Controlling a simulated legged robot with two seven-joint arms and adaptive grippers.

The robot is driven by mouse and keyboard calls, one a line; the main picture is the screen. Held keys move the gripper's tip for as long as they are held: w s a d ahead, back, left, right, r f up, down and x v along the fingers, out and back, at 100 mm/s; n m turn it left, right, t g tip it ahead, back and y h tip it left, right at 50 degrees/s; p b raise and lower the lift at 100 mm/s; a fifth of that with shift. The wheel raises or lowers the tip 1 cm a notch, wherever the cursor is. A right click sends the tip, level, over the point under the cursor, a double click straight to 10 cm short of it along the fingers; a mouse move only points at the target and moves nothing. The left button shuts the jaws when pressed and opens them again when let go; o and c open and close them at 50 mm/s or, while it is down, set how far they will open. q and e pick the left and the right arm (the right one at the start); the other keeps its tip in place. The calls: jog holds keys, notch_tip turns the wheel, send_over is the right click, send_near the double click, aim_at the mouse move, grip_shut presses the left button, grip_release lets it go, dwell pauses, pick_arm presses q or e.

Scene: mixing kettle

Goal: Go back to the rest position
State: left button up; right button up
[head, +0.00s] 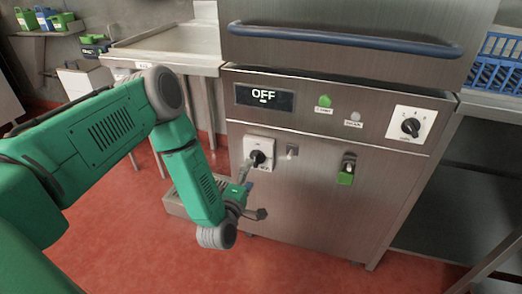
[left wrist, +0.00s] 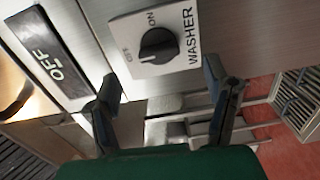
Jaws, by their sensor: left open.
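My left arm reaches in from the left in the head view. Its gripper (head: 254,190) is in front of the steel washer cabinet (head: 300,205), just below the rotary switch (head: 258,158). In the left wrist view the gripper (left wrist: 168,100) is open and empty. Its two fingers are apart, with the black knob (left wrist: 158,46) on its white "WASHER" plate beyond them. The fingers do not visibly touch the knob. The display reads "OFF" (head: 264,96). My right gripper is not in view.
A green button (head: 325,101), a grey button (head: 355,117) and a second dial (head: 410,127) are on the panel. A green-tagged padlock-like part (head: 346,172) hangs lower. A blue handle bar (head: 345,40) crosses above. A steel table (head: 165,50) stands left; red floor (head: 130,220) is open there.

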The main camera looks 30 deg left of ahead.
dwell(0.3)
pick_arm(q)
jog(key=s+d+f+m+g+h+p, duration=0.2)
jog(key=s+d+m+g+h, duration=0.1)
jog(key=s+d+m+g, duration=0.25)
jog(key=s+d+f+m+g+h+p, duration=0.3)
jog(key=s+d+m, duration=0.2)
jog(key=s+m, duration=0.25)
jog(key=s+a+r+m+g+y+p, duration=0.2)
jog(key=s+m+g, duration=0.6)
jog(key=s, duration=1.2)
jog(key=shift+a+r+p, duration=0.3)
jog(key=shift+a+r, duration=0.25)
jog(key=shift+a, duration=0.05)
